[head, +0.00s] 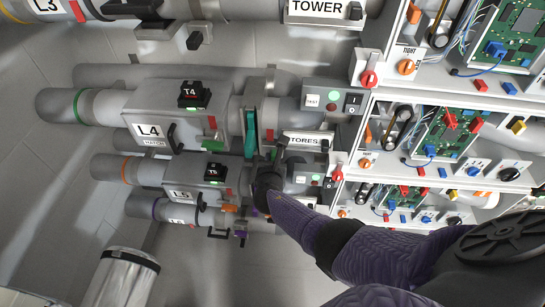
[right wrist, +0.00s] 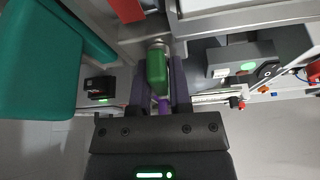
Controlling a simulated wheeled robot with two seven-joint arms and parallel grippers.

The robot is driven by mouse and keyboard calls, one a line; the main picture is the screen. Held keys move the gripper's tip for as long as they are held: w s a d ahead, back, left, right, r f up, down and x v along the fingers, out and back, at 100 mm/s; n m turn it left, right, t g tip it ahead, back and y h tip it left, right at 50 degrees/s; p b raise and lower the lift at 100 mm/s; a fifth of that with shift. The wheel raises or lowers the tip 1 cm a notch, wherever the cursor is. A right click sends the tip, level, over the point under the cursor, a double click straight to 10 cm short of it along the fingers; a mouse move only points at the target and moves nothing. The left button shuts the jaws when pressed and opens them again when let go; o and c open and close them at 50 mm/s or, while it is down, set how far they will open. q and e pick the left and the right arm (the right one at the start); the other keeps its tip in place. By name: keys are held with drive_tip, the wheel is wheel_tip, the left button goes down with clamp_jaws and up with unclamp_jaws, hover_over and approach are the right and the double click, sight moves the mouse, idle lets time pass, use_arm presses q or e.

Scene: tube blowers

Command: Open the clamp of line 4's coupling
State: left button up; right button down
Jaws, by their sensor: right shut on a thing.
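Line 4's pipe carries the L4 label (head: 148,131) and a green ring in the head view. Its coupling (head: 268,112) is at the pipe's right end, beside an upright teal part (head: 250,134). The teal part looms large at the left of the right wrist view (right wrist: 40,70). My right gripper (head: 272,160) is just below the coupling, with its arm coming from the lower right. In the right wrist view its fingers are shut on a green handle (right wrist: 157,68), apparently the clamp's, on a metal stem. The gripper mostly hides this handle in the head view. My left gripper is out of view.
Line 5's pipe (head: 150,171) runs close below line 4. A grey switch box (head: 330,101) and the STORES sign (head: 303,139) sit close to the right of the coupling. Shelves with circuit boards (head: 440,135) fill the right side. A metal cylinder (head: 122,277) stands lower left.

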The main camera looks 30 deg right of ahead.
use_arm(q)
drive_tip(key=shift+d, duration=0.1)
use_arm(e)
drive_tip(key=shift+n, duration=0.4)
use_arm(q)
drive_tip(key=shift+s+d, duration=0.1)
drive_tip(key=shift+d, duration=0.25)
use_arm(e)
drive_tip(key=shift+f, duration=0.1)
drive_tip(key=shift+s, duration=0.1)
drive_tip(key=c, duration=0.6)
unclamp_jaws()
use_arm(q)
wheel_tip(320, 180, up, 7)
drive_tip(key=p, duration=0.6)
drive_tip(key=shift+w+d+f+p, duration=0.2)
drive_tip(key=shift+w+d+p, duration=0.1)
use_arm(e)
drive_tip(key=v, duration=1)
drive_tip(key=shift+w+a, duration=0.2)
drive_tip(key=shift+a, duration=0.05)
